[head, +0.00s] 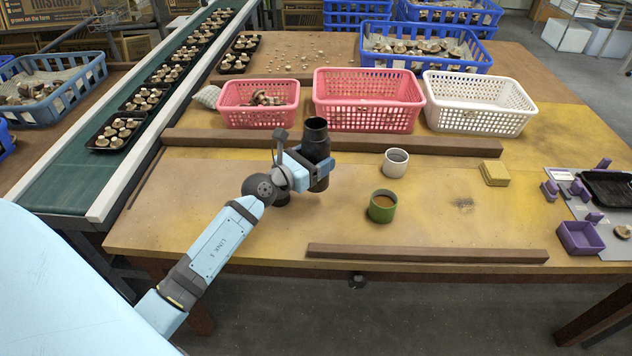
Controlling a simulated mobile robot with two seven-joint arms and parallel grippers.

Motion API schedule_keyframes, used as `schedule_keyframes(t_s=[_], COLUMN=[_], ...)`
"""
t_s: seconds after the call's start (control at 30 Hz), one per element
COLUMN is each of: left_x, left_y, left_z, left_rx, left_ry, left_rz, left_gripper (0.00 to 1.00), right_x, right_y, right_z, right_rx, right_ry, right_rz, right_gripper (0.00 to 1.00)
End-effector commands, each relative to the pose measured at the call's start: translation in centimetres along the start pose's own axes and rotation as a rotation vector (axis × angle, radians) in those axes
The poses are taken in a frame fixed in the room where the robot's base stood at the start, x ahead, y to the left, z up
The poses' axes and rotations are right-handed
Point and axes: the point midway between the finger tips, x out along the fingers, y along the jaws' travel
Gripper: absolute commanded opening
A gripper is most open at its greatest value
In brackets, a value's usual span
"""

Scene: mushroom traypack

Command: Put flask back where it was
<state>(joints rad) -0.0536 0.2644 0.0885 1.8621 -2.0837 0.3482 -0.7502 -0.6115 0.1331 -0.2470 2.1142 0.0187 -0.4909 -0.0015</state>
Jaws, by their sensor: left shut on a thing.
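A black flask (317,141) stands upright at the middle left of the yellow worktable (250,230). My left gripper (306,163) is around the flask at mid-height and shut on it. I cannot tell whether the flask's base touches the table or is slightly above it. My right gripper is not in view.
A white cup (395,162) and a green cup (382,205) with brown liquid stand right of the flask. Wooden bars lie behind (420,146) and in front (425,254). Pink baskets (366,115) and a white basket (478,120) stand behind. A yellow sponge (495,172) lies right.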

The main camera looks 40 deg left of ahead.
Motion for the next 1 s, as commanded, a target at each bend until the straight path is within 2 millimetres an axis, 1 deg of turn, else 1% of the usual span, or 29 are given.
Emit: schedule_keyframes(t_s=[0.03,0.07,0.27,0.43,0.53,0.6,0.7,0.97,1.0], left_x=[0.0,0.0,0.0,0.0,0.0,0.0,0.0,0.1,0.0], left_y=[0.0,0.0,0.0,0.0,0.0,0.0,0.0,0.0,0.0], left_z=[-0.7,-0.9,-1.8,-4.3,-5.5,-5.8,-5.6,-6.0,-6.1], left_rx=[0.002,0.003,0.002,0.002,0.002,0.001,0.001,0.001,0.001], left_ry=[-0.003,-0.003,-0.005,-0.002,-0.003,-0.003,-0.004,-0.004,0.0], left_rz=[0.0,-0.001,0.0,-0.001,0.0,0.0,0.0,0.0,0.0], left_gripper=[0.0,0.0,0.0,0.0,0.0,0.0,0.0,0.0,0.76], right_x=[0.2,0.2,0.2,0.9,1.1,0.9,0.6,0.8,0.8], right_y=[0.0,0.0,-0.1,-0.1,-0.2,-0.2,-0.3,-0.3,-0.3], right_z=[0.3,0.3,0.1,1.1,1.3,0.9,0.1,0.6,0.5], right_rx=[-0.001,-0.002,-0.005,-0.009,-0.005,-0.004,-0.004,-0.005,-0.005], right_ry=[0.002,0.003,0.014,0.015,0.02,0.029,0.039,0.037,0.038], right_rz=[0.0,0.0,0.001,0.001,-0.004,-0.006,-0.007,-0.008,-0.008], right_gripper=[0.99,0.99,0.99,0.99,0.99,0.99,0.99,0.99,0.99])
